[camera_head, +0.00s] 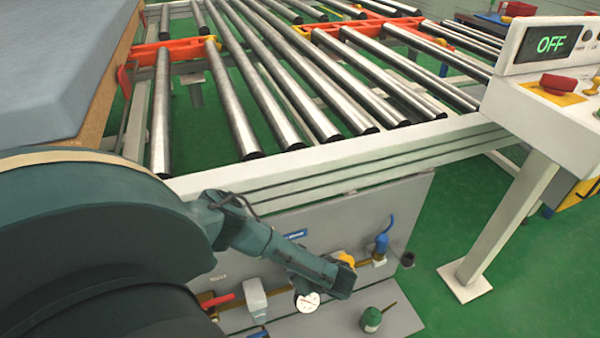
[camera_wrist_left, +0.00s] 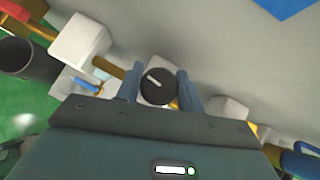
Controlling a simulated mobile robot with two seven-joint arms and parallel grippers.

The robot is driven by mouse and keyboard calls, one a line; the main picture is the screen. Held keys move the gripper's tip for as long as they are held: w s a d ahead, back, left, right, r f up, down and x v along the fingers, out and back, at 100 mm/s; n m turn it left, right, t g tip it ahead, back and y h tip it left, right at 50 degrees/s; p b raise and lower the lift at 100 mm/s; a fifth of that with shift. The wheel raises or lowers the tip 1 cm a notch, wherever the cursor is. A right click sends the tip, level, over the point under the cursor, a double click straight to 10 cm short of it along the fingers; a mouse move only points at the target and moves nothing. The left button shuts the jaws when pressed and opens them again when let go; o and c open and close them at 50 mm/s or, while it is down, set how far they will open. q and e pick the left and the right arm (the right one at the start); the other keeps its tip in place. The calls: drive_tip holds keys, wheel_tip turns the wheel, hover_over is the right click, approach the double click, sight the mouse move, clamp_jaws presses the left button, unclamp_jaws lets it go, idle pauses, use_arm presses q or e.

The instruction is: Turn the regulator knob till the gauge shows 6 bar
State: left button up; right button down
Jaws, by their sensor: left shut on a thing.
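The regulator knob (camera_wrist_left: 158,87) is a black round cap with a white pointer line. It shows in the left wrist view between the two fingers of my left gripper (camera_wrist_left: 160,90), which is shut on it. In the head view my left gripper (camera_head: 335,283) reaches down to the pipe line on the grey panel, and it hides the knob there. The gauge (camera_head: 308,301) is a small white dial just below the gripper, partly covered; its reading is too small to tell. My right gripper is in neither view.
The grey panel (camera_head: 380,212) hangs under the roller conveyor frame. A red-handled valve (camera_head: 217,300), a white block (camera_head: 255,298), a blue-handled fitting (camera_head: 383,238) and a green oil can (camera_head: 371,319) are near the gripper. A control box (camera_head: 545,100) with an OFF display stands right.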

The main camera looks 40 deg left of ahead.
use_arm(q)
drive_tip(key=m+t+h+p, duration=0.1)
drive_tip(key=m+t+p, duration=0.2)
drive_tip(key=m+p, duration=0.1)
drive_tip(key=shift+s+d+r+m, duration=0.1)
drive_tip(key=shift+r+m, duration=0.05)
drive_tip(key=shift+m, duration=0.25)
drive_tip(key=m+t+h+p, duration=0.2)
drive_tip(key=m, duration=0.1)
drive_tip(key=shift+m+t, duration=0.3)
drive_tip(key=shift+m, duration=0.1)
drive_tip(key=shift+f+m+t+h, duration=0.2)
drive_tip(key=shift+m+t+h, duration=0.1)
drive_tip(key=shift+m+h, duration=0.4)
drive_tip(key=shift+m, duration=0.1)
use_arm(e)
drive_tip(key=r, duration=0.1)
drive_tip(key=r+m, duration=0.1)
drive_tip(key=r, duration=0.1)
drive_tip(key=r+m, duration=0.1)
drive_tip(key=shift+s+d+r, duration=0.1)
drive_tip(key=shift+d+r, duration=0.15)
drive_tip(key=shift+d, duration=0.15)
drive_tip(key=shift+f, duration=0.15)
use_arm(q)
drive_tip(key=o, duration=0.7)
drive_tip(key=shift+p, duration=0.3)
